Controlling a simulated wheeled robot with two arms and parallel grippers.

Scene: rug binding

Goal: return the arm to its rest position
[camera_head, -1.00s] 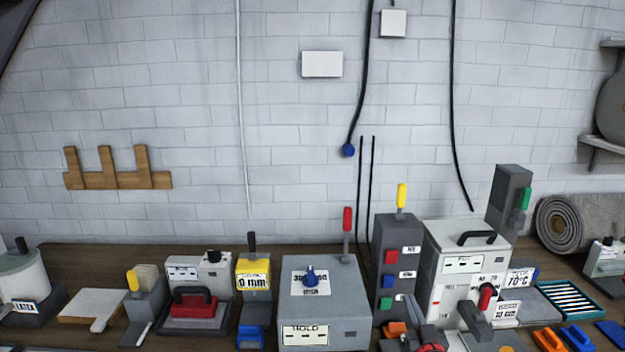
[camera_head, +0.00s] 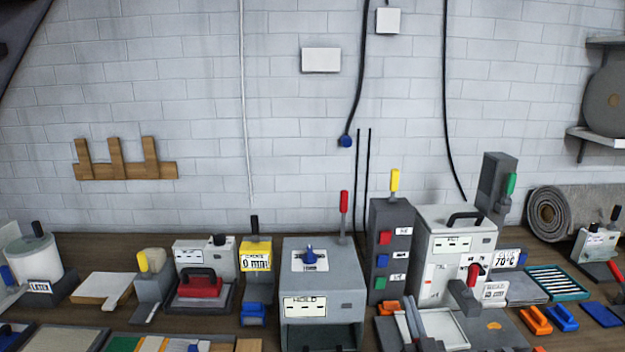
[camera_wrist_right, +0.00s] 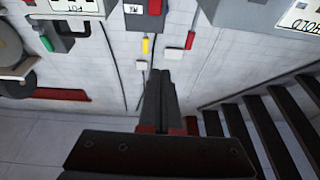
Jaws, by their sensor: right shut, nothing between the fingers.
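My right gripper (camera_head: 411,312) shows low in the head view, right of centre, in front of the grey button column (camera_head: 391,240) and left of the white cabinet's lever. Its fingers are together and point up and away in the picture. In the right wrist view the gripper's dark fingers (camera_wrist_right: 159,90) are shut with nothing between them. Most of the right arm is below the head picture's edge. My left gripper is not seen.
A grey press (camera_head: 322,265) with an open front stands left of the gripper. A white cabinet (camera_head: 452,255) stands to its right. Orange clips (camera_head: 535,320) and a teal rack (camera_head: 558,284) lie further right.

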